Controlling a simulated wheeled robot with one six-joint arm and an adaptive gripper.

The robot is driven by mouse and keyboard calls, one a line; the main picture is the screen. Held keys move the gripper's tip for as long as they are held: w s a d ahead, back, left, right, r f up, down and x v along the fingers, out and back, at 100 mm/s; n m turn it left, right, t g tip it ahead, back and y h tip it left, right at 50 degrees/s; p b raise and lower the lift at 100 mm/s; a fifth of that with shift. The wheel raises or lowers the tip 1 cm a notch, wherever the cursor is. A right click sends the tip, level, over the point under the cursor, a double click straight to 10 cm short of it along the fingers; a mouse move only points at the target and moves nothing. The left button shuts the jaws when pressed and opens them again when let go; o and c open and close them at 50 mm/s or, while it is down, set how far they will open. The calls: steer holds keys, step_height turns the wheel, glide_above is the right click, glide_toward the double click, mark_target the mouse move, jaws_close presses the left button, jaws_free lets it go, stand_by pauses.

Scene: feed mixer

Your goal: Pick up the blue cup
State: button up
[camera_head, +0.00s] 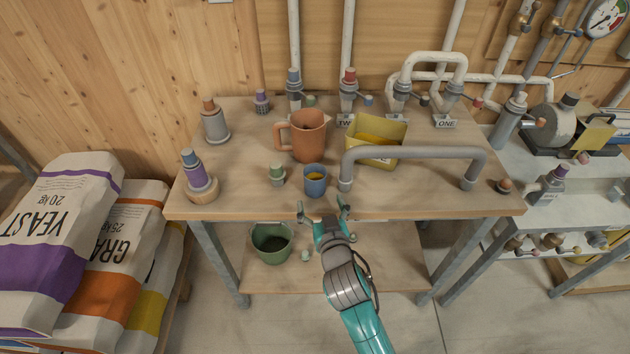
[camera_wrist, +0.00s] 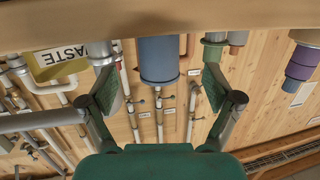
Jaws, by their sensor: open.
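The blue cup (camera_head: 315,185) stands upright near the front edge of the wooden table (camera_head: 440,192), with something yellow inside. In the wrist view the scene is upside down, and the blue cup (camera_wrist: 159,60) hangs from the top centre, between and beyond the fingers. My gripper (camera_head: 322,208) is open and empty at the table's front edge, just in front of the cup. Its two fingers are spread on either side in the wrist view (camera_wrist: 160,88), and neither visibly touches the cup.
A small green-topped item (camera_head: 277,174) stands close left of the cup. A grey pipe handle (camera_head: 415,152) rises close on its right. An orange jug (camera_head: 308,138) and a yellow bin (camera_head: 362,153) stand behind. A green bucket (camera_head: 271,247) sits on the lower shelf.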

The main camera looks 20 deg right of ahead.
mark_target(317, 191)
steer(key=shift+x, duration=3.95)
steer(key=shift+d, duration=0.15)
steer(key=c, duration=1.4)
